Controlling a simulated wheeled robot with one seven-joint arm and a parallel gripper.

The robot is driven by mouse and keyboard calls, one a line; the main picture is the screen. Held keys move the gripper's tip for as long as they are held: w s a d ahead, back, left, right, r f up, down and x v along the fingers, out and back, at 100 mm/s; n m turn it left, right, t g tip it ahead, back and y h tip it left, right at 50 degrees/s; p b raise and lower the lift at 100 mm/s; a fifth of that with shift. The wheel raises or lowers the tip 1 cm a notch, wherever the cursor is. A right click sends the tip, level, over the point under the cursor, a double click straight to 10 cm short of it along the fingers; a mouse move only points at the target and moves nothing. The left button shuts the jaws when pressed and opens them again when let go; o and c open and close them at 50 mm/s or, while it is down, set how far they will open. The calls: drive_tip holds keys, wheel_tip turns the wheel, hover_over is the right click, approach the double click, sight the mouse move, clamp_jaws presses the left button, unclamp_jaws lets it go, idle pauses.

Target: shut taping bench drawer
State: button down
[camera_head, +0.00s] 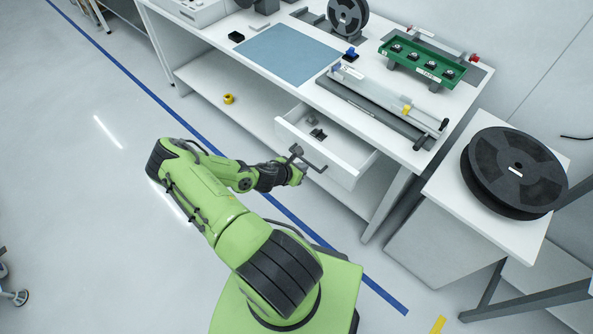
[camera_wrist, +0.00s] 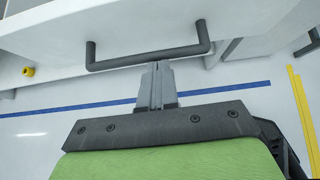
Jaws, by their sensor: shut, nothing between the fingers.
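The taping bench drawer (camera_head: 343,177) is open, pulled out from under the white bench top (camera_head: 378,120). Small dark items (camera_head: 317,133) lie inside it. A dark bar handle (camera_head: 318,168) is on the drawer front; it also shows in the wrist view (camera_wrist: 110,62), across the top. My gripper (camera_head: 301,168) is at the handle, in front of the drawer. In the wrist view my gripper's fingers (camera_wrist: 156,68) are shut together, empty, with their tips at the middle of the bar. I cannot tell whether they touch it.
A blue mat (camera_head: 285,53), a roller fixture (camera_head: 375,105) and a green tray (camera_head: 425,66) are on the bench. A yellow roll (camera_head: 229,99) sits on the lower shelf. A side stand with black reels (camera_head: 515,170) is at the right.

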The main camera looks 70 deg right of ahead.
approach(328, 142)
drive_tip(key=s+d, duration=0.1)
drive_tip(key=s, duration=0.1)
drive_tip(key=s+d+f, duration=0.1)
drive_tip(key=s, duration=0.1)
drive_tip(key=shift+s+d, duration=0.1)
drive_tip(key=shift+d, duration=0.25)
drive_tip(key=shift+r, duration=0.1)
drive_tip(key=shift+a, duration=0.1)
